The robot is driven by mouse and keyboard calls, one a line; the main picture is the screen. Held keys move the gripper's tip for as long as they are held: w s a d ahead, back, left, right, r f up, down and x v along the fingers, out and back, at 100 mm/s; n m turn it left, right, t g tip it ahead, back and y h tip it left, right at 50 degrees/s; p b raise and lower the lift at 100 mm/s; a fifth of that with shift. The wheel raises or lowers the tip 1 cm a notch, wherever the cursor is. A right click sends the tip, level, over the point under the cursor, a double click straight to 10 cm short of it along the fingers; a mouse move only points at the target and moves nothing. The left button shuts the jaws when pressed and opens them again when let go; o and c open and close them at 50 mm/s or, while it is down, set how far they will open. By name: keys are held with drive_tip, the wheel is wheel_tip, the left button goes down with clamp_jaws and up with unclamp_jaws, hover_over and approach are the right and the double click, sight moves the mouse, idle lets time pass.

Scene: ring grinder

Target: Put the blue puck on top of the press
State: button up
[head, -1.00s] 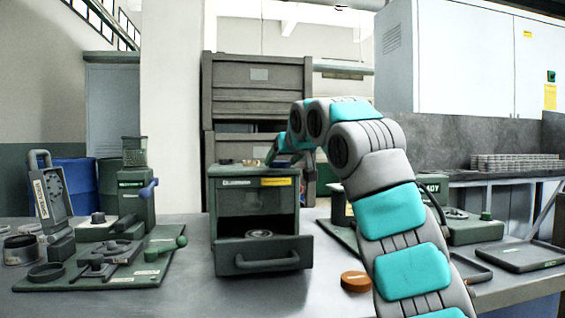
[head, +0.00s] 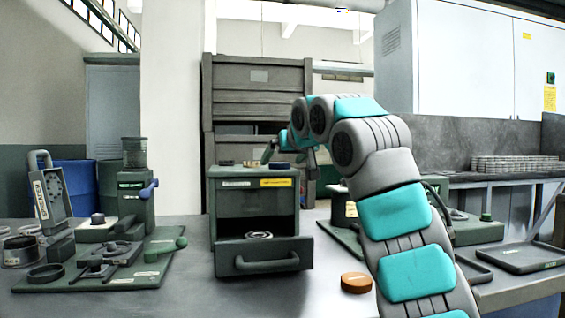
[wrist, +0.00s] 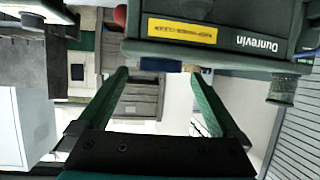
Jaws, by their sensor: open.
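The blue puck (head: 279,165) lies flat on top of the green-grey cabinet (head: 226,194), near its right end. It also shows as a blue band between the fingers in the wrist view (wrist: 160,65). My gripper (head: 290,155) is open just above and behind the puck, with its green fingers spread. In the wrist view my gripper (wrist: 158,73) is empty and its fingertips point at the cabinet's top edge (wrist: 225,58). I cannot tell for sure which machine is the press; the cabinet carries a "Dunrevin" label.
Small brass-coloured rings (head: 250,163) lie beside the puck. The cabinet's drawer (head: 264,257) is pulled out with a metal ring (head: 259,235) inside. An orange puck (head: 356,282) lies on the bench. Green fixtures stand left (head: 137,200) and right (head: 470,231); an empty tray (head: 520,257) is right.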

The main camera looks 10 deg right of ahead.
drive_tip(key=b+v, duration=0.1)
drive_tip(key=v, duration=1)
drive_tip(key=shift+b, duration=0.35)
drive_tip(key=shift+f, duration=0.1)
